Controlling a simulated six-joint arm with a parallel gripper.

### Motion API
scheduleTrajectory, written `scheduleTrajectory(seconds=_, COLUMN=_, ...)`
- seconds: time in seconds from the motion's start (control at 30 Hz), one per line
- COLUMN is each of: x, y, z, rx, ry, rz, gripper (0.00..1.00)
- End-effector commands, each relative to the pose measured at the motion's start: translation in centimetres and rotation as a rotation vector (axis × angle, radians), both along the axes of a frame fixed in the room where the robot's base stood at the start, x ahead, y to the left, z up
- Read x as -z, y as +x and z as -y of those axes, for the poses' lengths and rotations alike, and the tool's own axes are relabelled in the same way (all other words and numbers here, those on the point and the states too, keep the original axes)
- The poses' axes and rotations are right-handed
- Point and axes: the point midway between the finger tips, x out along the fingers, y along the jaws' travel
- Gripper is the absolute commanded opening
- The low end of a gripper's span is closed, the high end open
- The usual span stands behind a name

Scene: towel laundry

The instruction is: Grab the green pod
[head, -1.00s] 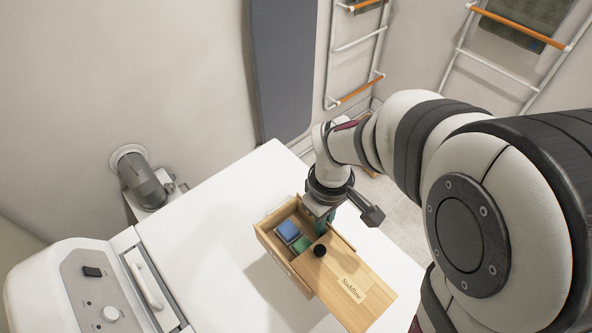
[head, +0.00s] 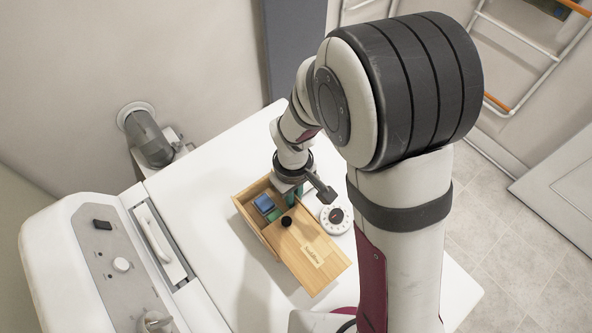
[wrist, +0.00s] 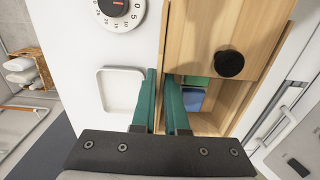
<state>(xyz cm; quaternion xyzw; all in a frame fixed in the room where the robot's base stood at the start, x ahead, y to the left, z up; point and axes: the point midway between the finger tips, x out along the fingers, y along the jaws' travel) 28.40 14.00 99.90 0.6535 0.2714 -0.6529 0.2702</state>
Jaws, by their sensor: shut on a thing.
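The green pod (head: 274,215) lies in the open part of a wooden box (head: 252,229), next to a blue pod (head: 263,203). In the wrist view the green pod (wrist: 195,80) is partly covered by the lid edge, with the blue pod (wrist: 193,99) beside it. My gripper (head: 293,199) has teal fingers. In the wrist view my gripper (wrist: 160,77) is shut on the side wall of the box, one finger outside and one inside. The inner finger is close beside the green pod; I cannot tell whether they touch.
A wooden lid (head: 315,250) with a black knob (head: 286,221) covers the rest of the box. A round white timer (head: 335,219) stands right of the box. A small white tray (wrist: 122,90) lies left of the fingers. The white top is clear behind the box.

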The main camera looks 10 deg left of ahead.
Motion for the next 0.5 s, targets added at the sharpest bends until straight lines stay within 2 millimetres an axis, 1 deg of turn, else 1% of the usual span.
scheduleTrajectory(seconds=0.03, x=1.1, y=-0.1, z=0.0, rx=0.001, ry=-0.003, rz=-0.006, gripper=0.00)
scheduleTrajectory(seconds=0.1, x=2.4, y=-0.1, z=0.0, rx=0.000, ry=-0.003, rz=-0.004, gripper=0.00)
scheduleTrajectory(seconds=0.17, x=3.1, y=-0.1, z=0.0, rx=0.000, ry=-0.001, rz=-0.003, gripper=0.00)
scheduleTrajectory(seconds=0.23, x=3.4, y=0.0, z=0.0, rx=0.001, ry=0.000, rz=-0.001, gripper=0.00)
scheduleTrajectory(seconds=0.5, x=3.6, y=0.0, z=0.0, rx=0.001, ry=-0.001, rz=-0.001, gripper=0.00)
